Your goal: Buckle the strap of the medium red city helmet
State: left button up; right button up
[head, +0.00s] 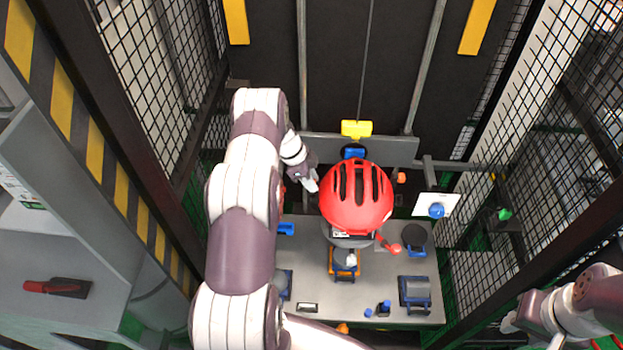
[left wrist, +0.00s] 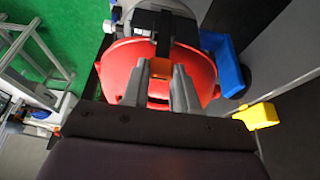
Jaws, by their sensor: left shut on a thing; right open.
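The red city helmet (head: 356,198) sits on a grey headform (head: 346,240) on the work table. In the left wrist view the red shell (left wrist: 120,65) lies behind my fingers. A black strap (left wrist: 160,45) runs down toward an orange-brown piece (left wrist: 162,73) between my fingers. My left gripper (head: 311,185) is at the helmet's left side and is shut on the strap; it also shows in the left wrist view (left wrist: 163,72). The exact grip is hard to see. My right gripper (head: 512,322) is open at the lower right, away from the helmet. The far side of the strap is hidden.
The grey table (head: 375,295) carries small fixtures, including a blue-and-grey block (head: 415,291) at front right. A yellow block (head: 356,129) hangs on a cable behind the helmet. Mesh walls (head: 495,110) enclose both sides.

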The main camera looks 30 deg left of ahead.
pick_arm(q)
jog(key=shift+f, duration=0.35)
jog(key=shift+f+b, duration=1.05)
jog(key=shift+f, duration=0.15)
jog(key=shift+f, duration=0.2)
jog(key=o, duration=0.9)
jog(key=shift+r, duration=0.1)
